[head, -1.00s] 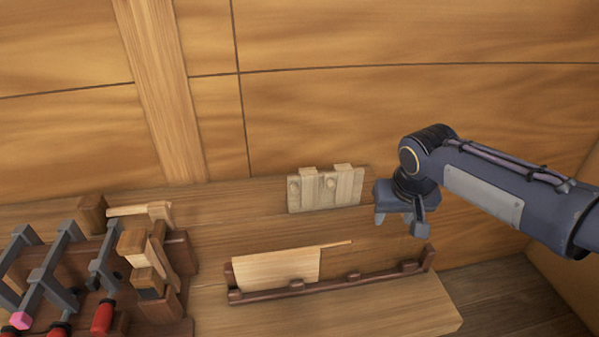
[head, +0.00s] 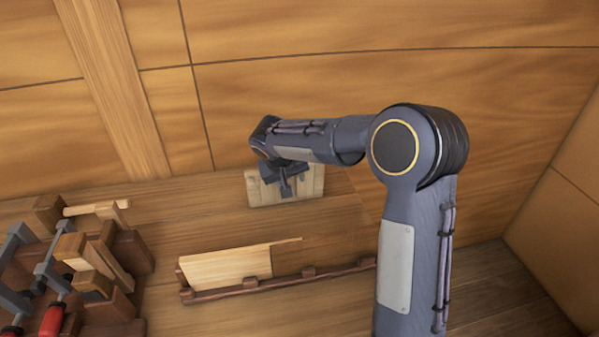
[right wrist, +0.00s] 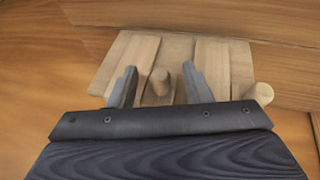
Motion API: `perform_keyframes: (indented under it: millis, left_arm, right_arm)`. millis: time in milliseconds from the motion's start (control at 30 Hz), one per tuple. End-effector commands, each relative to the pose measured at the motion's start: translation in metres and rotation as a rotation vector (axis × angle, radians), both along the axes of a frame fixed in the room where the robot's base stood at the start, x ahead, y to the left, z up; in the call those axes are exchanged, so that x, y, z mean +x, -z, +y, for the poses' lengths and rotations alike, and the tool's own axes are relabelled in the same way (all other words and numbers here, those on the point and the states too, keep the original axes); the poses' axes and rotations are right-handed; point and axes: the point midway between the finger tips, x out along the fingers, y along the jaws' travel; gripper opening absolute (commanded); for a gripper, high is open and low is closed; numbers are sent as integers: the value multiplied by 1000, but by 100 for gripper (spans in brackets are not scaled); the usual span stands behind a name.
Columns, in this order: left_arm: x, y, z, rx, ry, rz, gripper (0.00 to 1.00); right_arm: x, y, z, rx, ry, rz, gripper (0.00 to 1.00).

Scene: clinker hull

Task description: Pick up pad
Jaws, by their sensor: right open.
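The right strip (right wrist: 211,60) and a second peg (right wrist: 260,94) are to the right. My left gripper is not in view.
A dark wooden rack (head: 225,293) holding a pale panel (head: 228,268) lies on the bench in front of the board. Clamps with red handles (head: 52,318) and wooden blocks (head: 95,258) crowd the left. The bench right of the board is partly hidden by my right arm.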

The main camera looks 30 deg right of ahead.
Motion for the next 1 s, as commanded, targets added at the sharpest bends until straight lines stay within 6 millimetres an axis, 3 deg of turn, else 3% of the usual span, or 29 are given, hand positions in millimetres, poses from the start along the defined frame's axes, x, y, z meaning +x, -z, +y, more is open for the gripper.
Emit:
perform_keyframes:
  millis: [133,367,733,1000]
  left_arm:
    - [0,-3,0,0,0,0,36]
    - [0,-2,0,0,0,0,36]
    - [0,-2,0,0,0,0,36]
    - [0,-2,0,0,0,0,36]
  right_arm:
    - [5,13,-5,0,1,0,45]
    - [6,14,-5,1,0,-2,45]
    - [6,14,-5,1,0,-2,0]
    - [5,13,-5,1,0,-3,0]
